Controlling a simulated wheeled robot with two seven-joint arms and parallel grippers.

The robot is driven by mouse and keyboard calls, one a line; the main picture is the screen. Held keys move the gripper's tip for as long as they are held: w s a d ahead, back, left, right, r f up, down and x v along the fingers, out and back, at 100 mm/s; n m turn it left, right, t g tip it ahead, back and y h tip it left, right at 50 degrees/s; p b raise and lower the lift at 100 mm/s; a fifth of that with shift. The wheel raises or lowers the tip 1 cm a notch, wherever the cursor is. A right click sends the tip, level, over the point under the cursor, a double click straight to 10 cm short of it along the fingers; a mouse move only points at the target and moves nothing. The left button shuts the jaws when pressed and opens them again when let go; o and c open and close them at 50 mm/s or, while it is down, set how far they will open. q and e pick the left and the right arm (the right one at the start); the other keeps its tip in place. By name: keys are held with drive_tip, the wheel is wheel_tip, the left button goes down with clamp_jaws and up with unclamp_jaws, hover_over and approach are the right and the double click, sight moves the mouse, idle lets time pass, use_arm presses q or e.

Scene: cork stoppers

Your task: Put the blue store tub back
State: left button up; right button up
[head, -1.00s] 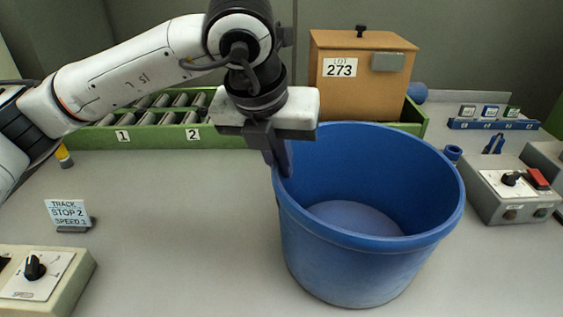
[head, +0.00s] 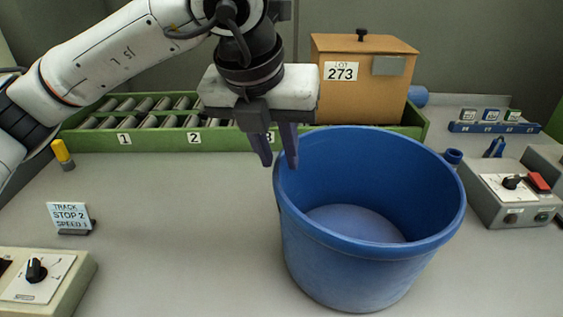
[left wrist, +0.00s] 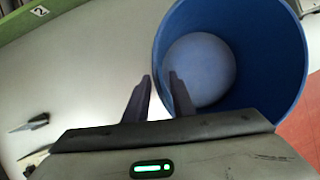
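The blue tub (head: 365,262) stands upright on the grey bench, right of the middle in the head view. It looks empty, and its pale blue floor shows inside. My left gripper (head: 277,164) is at the tub's left rim, pointing down. Its two fingers are apart with a narrow gap, one left of the rim and one over the tub's inner side. In the left wrist view the tub (left wrist: 262,55) fills the upper right, with its near wall lined up with the finger gap. I cannot tell whether a finger touches the rim. My right gripper is not in view.
A green roller track (head: 100,142) with numbered stops runs along the back. A brown box (head: 350,85) marked LOT 273 stands on it. A grey switch box (head: 510,195) is right of the tub. A track sign (head: 70,216) and a dial box (head: 45,275) are at left. The bench between is clear.

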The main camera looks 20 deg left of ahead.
use_arm(q)
drive_tip(key=v, duration=0.8)
